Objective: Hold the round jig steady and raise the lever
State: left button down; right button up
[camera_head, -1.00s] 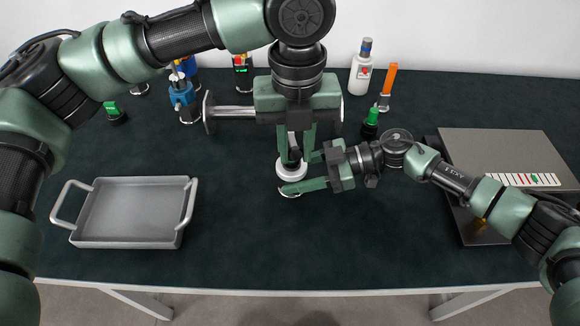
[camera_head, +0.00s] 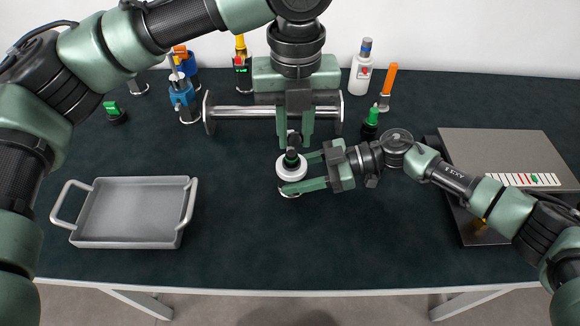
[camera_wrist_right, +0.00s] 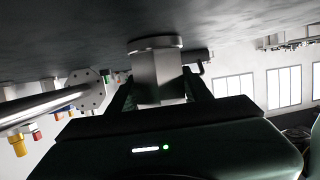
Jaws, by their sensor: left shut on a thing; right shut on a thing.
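The round jig, with a white disc base (camera_head: 291,174) and a dark upper part, stands on the dark table in the middle of the head view. My right gripper (camera_head: 299,172) is shut on the jig from the right. In the right wrist view, the jig's square metal block (camera_wrist_right: 158,78) is between the fingers, with its round base (camera_wrist_right: 154,43) against the table. My left gripper (camera_head: 294,139) points down just behind the jig and is shut on the dark lever (camera_head: 293,143). The fingers partly hide the lever, so its exact angle is unclear.
A metal bar with round end flanges (camera_head: 245,111) lies behind my left gripper. A grey tray (camera_head: 132,213) is at left, a grey box (camera_head: 505,155) at right. Bottles and small devices line the back. The front middle of the table is clear.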

pick_arm(q)
jog(key=shift+w, duration=0.15)
jog(key=shift+w+a+r, duration=0.1)
jog(key=shift+w+r, duration=0.65)
jog(key=shift+w, duration=0.3)
jog(key=shift+w+a+r, duration=0.1)
jog(key=shift+w+r, duration=0.15)
jog(key=shift+w, duration=0.25)
jog(key=shift+w+r, duration=0.25)
jog(key=shift+w, duration=0.25)
jog(key=shift+w+a+r, duration=0.1)
jog(key=shift+w+r, duration=0.05)
jog(key=shift+w, duration=0.4)
jog(key=shift+w+r, duration=0.15)
jog(key=shift+w, duration=0.4)
